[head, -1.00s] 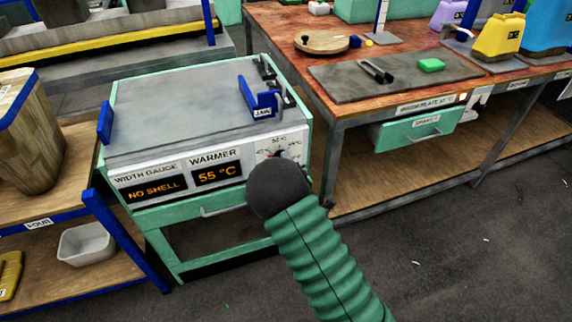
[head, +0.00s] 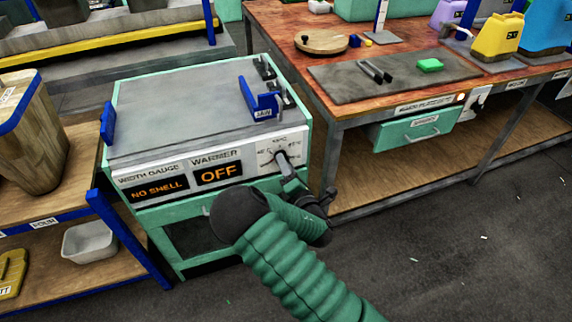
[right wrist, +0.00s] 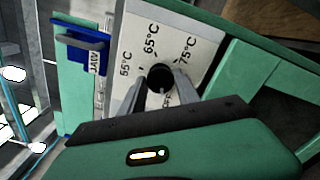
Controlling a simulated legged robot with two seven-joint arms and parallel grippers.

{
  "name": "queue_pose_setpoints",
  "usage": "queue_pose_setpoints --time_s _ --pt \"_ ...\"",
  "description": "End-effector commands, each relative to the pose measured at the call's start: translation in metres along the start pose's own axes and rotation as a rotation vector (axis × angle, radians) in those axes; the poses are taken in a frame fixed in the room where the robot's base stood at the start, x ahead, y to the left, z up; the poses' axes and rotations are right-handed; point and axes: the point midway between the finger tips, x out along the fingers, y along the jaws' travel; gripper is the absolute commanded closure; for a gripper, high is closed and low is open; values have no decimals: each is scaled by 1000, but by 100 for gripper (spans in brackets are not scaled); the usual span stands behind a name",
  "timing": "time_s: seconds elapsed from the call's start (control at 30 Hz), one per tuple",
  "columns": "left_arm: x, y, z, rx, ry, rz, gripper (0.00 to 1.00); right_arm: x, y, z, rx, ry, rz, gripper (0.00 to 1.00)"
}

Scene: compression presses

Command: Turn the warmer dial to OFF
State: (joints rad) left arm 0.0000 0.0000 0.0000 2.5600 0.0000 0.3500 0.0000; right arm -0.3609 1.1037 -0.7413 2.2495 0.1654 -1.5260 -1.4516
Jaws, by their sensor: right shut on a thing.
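The warmer (head: 205,178) is a green-framed bench unit with a grey top and a white front panel. Its display (head: 219,173) reads OFF. The black dial knob (right wrist: 160,76) sits on a white scale plate (right wrist: 150,40) marked 55, 65 and 75 °C; another label near the fingers is partly hidden. My right gripper (head: 283,160) reaches the dial at the right end of the panel. In the right wrist view its two grey fingers (right wrist: 160,90) are shut on the knob, one on each side. My left gripper is out of view.
A blue jaw (head: 262,103) stands on the warmer's top. A second display (head: 158,189) reads NO SHELL. A wooden workbench (head: 285,40) stands close on the right, a shelf with a white bin (head: 88,242) on the left.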

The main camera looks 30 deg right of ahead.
Motion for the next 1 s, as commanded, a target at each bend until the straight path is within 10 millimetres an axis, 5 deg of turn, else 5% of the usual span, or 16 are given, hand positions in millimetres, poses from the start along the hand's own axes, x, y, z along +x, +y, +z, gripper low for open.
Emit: queue_pose_setpoints --time_s 0.43,0.47,0.6,1.0 --pt "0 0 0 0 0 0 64 -1 -4 -4 -8 9 -10 100" --pt "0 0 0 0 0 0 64 -1 -4 -4 -8 10 -10 61" --pt "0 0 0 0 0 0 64 -1 -3 -3 -8 7 -7 43" --pt "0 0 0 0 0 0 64 1 0 -1 -8 2 -1 41"
